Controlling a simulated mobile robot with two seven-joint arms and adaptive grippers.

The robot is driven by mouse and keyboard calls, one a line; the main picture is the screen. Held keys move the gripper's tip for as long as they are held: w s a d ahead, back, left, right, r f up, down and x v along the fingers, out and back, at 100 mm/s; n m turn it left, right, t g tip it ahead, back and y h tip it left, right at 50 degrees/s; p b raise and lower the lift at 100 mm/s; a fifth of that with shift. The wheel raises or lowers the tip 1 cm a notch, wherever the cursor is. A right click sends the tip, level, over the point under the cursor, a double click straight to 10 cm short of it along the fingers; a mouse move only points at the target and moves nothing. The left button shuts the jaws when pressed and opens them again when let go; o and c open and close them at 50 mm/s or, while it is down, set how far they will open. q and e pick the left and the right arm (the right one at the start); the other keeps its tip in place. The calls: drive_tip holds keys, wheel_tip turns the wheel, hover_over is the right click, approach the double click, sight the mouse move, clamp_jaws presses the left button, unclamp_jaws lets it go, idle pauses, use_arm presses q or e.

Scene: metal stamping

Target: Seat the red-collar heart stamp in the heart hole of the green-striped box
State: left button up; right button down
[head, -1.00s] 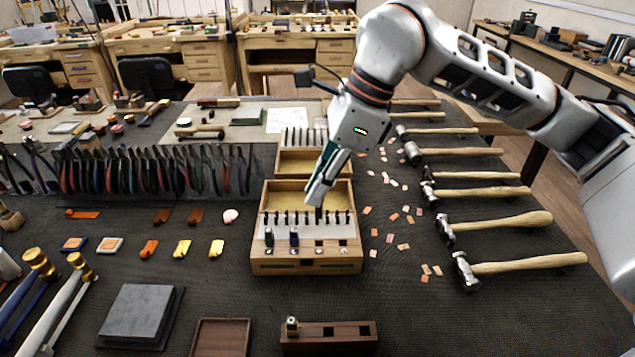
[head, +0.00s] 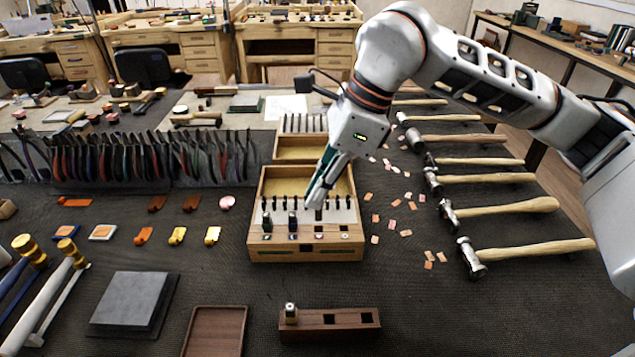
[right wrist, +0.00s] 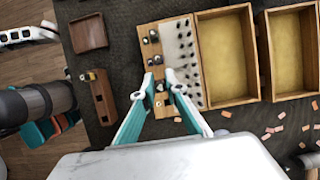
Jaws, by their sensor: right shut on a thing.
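My right gripper (head: 316,203) reaches down over the front part of a wooden stamp box (head: 262,252). In the right wrist view its fingertips (right wrist: 163,84) close on a small dark, metallic stamp (right wrist: 160,88). The stamp is over the front row, at the third position from the left in the head view. Its collar colour and heart shape are too small to make out, and I cannot tell whether it has entered a hole. Two stamps (head: 292,222) stand left of it in that row. My left gripper is not in view.
A dark wooden block (head: 335,326) with one brass-topped stamp (head: 291,311) and empty square holes lies in front. A brown tray (head: 215,338) is beside it. Hammers (head: 520,250) and copper pieces lie right; pliers (head: 150,158) stand left. Another box (head: 297,150) is behind.

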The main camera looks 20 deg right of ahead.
sight(318, 219)
drive_tip(key=shift+f, duration=0.7)
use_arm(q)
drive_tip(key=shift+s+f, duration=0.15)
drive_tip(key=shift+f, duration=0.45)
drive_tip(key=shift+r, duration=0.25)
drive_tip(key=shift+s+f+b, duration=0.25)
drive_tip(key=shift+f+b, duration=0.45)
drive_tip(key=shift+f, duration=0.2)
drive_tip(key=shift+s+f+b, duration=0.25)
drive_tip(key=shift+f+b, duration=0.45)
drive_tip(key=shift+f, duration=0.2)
use_arm(e)
drive_tip(key=shift+f, duration=2.35)
drive_tip(key=c, duration=2)
unclamp_jaws()
drive_tip(key=shift+o, duration=0.2)
drive_tip(key=shift+r, duration=0.15)
drive_tip(key=v, duration=1.1)
drive_tip(key=shift+r, duration=0.4)
drive_tip(key=shift+s+d, duration=0.15)
